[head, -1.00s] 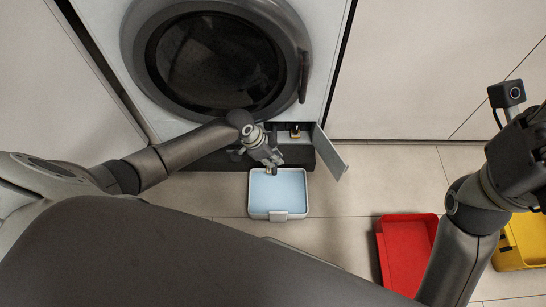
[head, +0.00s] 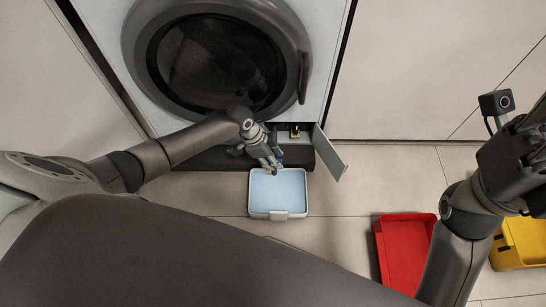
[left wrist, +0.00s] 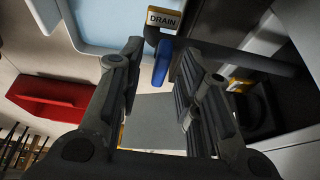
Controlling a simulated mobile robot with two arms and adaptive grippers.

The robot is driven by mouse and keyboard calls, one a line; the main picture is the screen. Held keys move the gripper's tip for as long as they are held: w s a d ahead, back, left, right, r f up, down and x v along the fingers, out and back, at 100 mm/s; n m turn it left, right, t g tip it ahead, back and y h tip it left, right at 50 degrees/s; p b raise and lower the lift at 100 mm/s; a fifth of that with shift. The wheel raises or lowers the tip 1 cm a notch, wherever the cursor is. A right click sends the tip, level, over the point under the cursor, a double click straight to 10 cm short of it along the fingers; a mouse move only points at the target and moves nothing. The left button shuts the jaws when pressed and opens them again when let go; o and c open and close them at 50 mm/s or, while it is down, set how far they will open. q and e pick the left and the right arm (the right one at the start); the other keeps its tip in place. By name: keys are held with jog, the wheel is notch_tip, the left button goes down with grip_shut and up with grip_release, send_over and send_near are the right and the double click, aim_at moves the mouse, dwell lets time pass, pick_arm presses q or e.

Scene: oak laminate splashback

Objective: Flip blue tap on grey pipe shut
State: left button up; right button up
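In the left wrist view the blue tap (left wrist: 162,62) hangs below a yellow-framed DRAIN label (left wrist: 163,17). The grey pipe (left wrist: 235,54) runs right from it. My left gripper (left wrist: 160,65) is open, one finger on each side of the blue lever. The lever looks nearer the right finger; I cannot tell whether they touch. In the head view my left gripper (head: 272,166) is at the low opening under the washing machine door, above the tray's back edge, and mostly hides the tap. My right gripper (head: 518,165) is at the right edge, its fingertips not visible.
A light blue tray (head: 258,213) lies on the floor below the opening. A hinged grey flap (head: 330,153) stands open to its right. A red bin (head: 405,250) and a yellow bin (head: 525,235) stand further right. Bare floor lies between tray and red bin.

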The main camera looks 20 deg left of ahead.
pick_arm(q)
jog(key=v, duration=1.2)
dwell(0.4)
